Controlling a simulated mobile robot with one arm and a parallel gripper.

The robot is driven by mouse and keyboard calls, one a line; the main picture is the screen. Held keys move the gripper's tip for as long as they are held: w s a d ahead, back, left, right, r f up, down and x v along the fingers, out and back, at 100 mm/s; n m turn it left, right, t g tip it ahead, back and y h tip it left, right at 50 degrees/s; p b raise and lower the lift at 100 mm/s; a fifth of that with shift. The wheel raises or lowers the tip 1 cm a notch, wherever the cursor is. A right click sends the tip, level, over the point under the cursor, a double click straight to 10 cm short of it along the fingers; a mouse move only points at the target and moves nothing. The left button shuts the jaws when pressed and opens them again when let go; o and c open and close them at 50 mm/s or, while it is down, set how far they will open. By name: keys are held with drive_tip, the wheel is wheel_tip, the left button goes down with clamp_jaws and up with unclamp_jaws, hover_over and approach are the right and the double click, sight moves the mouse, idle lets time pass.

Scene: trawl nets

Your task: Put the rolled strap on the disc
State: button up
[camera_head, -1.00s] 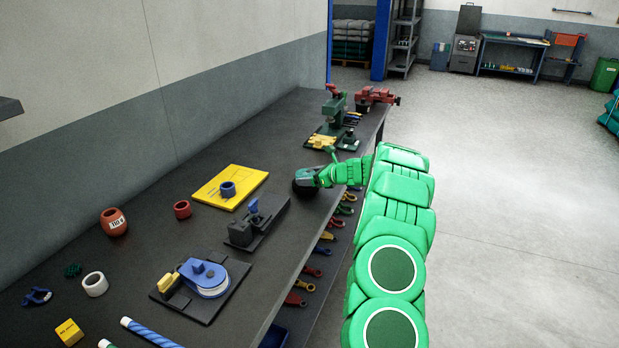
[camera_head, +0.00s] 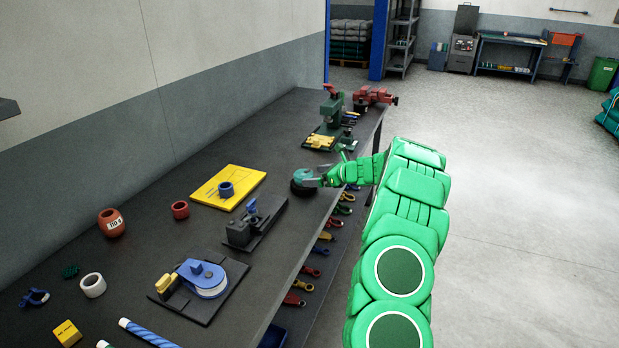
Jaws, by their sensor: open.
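The rolled strap (camera_head: 302,175) is a teal-green roll near the right edge of the bench. It seems to lie flat on the dark round disc (camera_head: 303,190), whose lower edge shows beneath it. At this size I cannot tell how well the roll is centred. My gripper (camera_head: 315,179) is just right of the roll, its grey fingers open and pointing left toward it. The fingers appear to hold nothing. Whether a fingertip still touches the roll is too small to tell.
A grey clamp block (camera_head: 254,222), a yellow plate (camera_head: 228,187) with a blue ring (camera_head: 226,189) and a blue-and-white reel (camera_head: 203,278) stand nearer on the bench. A green press (camera_head: 332,112) and red vise (camera_head: 372,97) stand behind. Clear bench lies left of the disc.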

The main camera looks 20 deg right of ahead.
drive_tip(key=v, duration=0.8)
drive_tip(key=s+a+r+n+g+y, duration=0.15)
drive_tip(key=s+a+r+n, duration=0.3)
drive_tip(key=a, duration=0.65)
drive_tip(key=s+a+r+n+g+y, duration=0.1)
drive_tip(key=s+a+r+n+g, duration=0.3)
drive_tip(key=a, duration=0.6)
drive_tip(key=s+a+r+n+g+h, duration=0.3)
drive_tip(key=s+a+n, duration=0.4)
drive_tip(key=s+a, duration=0.55)
drive_tip(key=s+a+r+n+g+h, duration=0.2)
drive_tip(key=s+n, duration=0.5)
drive_tip(key=s, duration=1.2)
drive_tip(key=s+d+f+n+g+h, duration=0.1)
drive_tip(key=s+d+n+h, duration=0.1)
drive_tip(key=s, duration=0.7)
drive_tip(key=s+d+f+n+g+h, duration=0.1)
drive_tip(key=s+d+n+h, duration=0.2)
drive_tip(key=s, duration=0.5)
drive_tip(key=shift+s+d+f+n, duration=0.15)
drive_tip(key=shift+s+f+n, duration=0.25)
drive_tip(key=shift+n, duration=0.35)
